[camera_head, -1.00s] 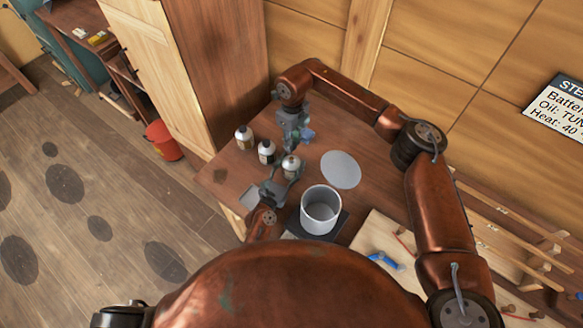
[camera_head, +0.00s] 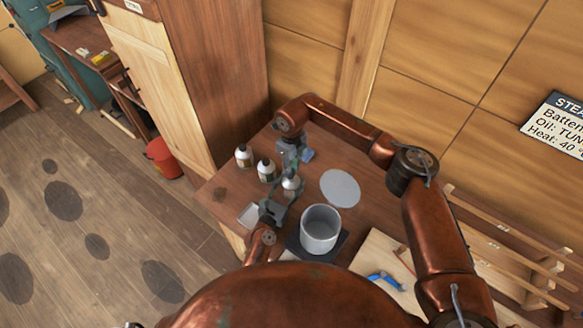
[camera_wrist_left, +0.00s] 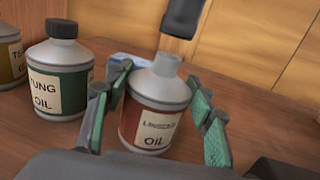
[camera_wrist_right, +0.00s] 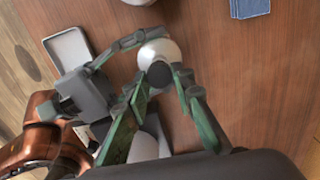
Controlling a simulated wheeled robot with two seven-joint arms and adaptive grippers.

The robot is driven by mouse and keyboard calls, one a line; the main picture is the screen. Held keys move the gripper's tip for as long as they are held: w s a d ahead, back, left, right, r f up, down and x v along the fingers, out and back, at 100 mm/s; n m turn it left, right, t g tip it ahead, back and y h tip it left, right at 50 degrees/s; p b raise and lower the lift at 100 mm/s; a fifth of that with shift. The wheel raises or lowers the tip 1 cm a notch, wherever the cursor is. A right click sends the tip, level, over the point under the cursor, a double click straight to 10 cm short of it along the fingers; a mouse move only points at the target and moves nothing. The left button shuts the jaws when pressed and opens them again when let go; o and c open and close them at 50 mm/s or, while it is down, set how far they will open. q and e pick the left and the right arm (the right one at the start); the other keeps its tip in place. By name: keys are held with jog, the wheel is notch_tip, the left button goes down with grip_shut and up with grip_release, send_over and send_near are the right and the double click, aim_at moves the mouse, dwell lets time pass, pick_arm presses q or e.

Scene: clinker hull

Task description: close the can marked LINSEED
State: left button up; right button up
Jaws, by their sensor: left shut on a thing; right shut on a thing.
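The LINSEED can (camera_wrist_left: 155,115), silver with a red band and a pale label, stands on the bench between my left gripper's fingers (camera_wrist_left: 165,95), which are shut on it. Its bare silver neck (camera_wrist_left: 167,65) shows with no cap on it. In the right wrist view the can's pale shoulder (camera_wrist_right: 160,50) lies beyond a black cap (camera_wrist_right: 159,75), which sits between the tips of my right gripper (camera_wrist_right: 162,88). The dark piece above the neck in the left wrist view (camera_wrist_left: 182,15) appears a little right of it and apart.
A TUNG oil can (camera_wrist_left: 62,85) with a black cap stands beside it, with another can (camera_wrist_left: 10,55) further left. On the bench (camera_head: 232,185) are a grey disc (camera_head: 340,188), a grey pot (camera_head: 320,230) and a small tray (camera_head: 249,214).

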aim_at(291, 184)
jog(key=shift+f, duration=0.85)
jog(key=shift+f, duration=0.6)
dwell(0.3)
